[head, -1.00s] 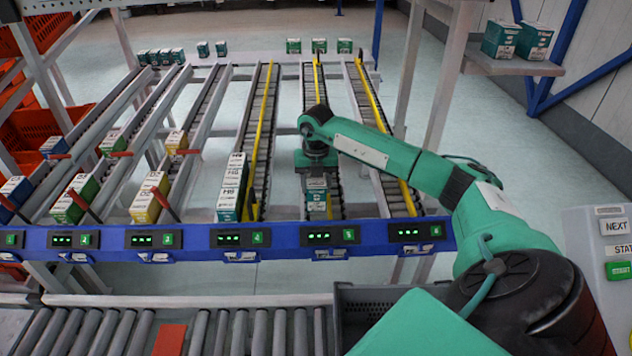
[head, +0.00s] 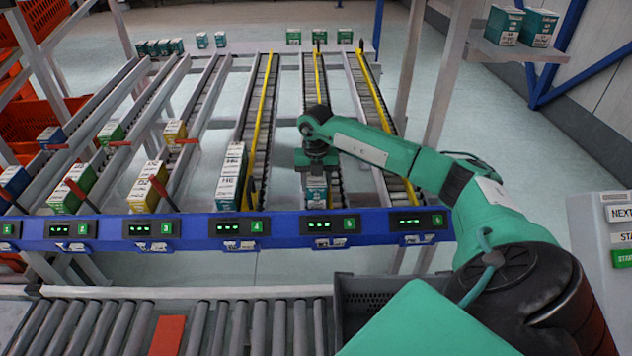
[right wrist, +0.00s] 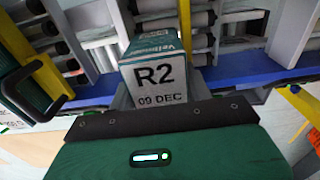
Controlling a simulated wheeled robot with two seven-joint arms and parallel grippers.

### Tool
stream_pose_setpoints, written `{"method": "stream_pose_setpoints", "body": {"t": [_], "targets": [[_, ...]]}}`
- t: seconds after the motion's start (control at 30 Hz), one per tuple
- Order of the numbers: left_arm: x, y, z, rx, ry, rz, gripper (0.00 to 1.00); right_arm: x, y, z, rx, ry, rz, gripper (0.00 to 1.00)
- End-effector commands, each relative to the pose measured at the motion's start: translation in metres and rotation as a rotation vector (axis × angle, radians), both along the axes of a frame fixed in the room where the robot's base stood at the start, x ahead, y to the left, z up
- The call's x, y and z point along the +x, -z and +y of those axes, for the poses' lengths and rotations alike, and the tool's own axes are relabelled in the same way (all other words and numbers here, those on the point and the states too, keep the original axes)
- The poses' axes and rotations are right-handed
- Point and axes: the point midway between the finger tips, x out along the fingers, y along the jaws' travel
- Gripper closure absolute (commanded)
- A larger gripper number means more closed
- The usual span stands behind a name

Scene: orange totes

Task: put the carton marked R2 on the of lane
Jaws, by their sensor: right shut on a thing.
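The carton marked R2 (right wrist: 158,72) is teal with a white label reading R2 and 09 DEC in the right wrist view. In the head view it (head: 316,194) is upright at the front end of the lane with display 5 (head: 334,225), just behind the blue rail. My right gripper (head: 316,172) is shut on it from above; the wrist view shows its dark jaw edge (right wrist: 158,118) against the carton. Whether the carton's base touches the rollers is hidden. My left gripper is not in view.
Teal cartons with white labels (head: 230,178) stand close by on the left, in lane 4. Yellow guides (head: 320,85) run along the right-hand lanes. The blue rail (head: 280,228) crosses in front. A dark crate (head: 355,290) and roller conveyor (head: 240,325) lie nearer.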

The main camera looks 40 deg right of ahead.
Motion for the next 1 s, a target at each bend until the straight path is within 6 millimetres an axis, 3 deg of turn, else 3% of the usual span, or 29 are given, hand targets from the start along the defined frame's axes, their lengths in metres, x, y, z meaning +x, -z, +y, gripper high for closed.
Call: {"method": "stream_pose_setpoints", "body": {"t": [0.13, 0.17, 0.27, 0.67, 0.83, 1.0], "targets": [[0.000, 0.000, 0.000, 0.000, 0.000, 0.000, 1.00, 0.000, 0.000, 0.000, 0.000, 0.000, -0.001, 0.80], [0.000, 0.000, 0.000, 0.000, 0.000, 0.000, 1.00, 0.000, 0.000, 0.000, 0.000, 0.000, -0.001, 0.44], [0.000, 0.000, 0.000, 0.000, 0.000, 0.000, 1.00, 0.000, 0.000, 0.000, 0.000, 0.000, -0.001, 0.25], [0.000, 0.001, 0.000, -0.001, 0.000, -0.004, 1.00, 0.000, 0.000, 0.000, 0.000, 0.000, 0.000, 0.25], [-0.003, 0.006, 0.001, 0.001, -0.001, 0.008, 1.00, 0.001, -0.030, 0.000, -0.001, 0.000, -0.006, 0.25], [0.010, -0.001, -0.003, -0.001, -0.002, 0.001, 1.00, 0.001, -0.072, -0.001, -0.001, 0.001, -0.006, 0.25]]}}
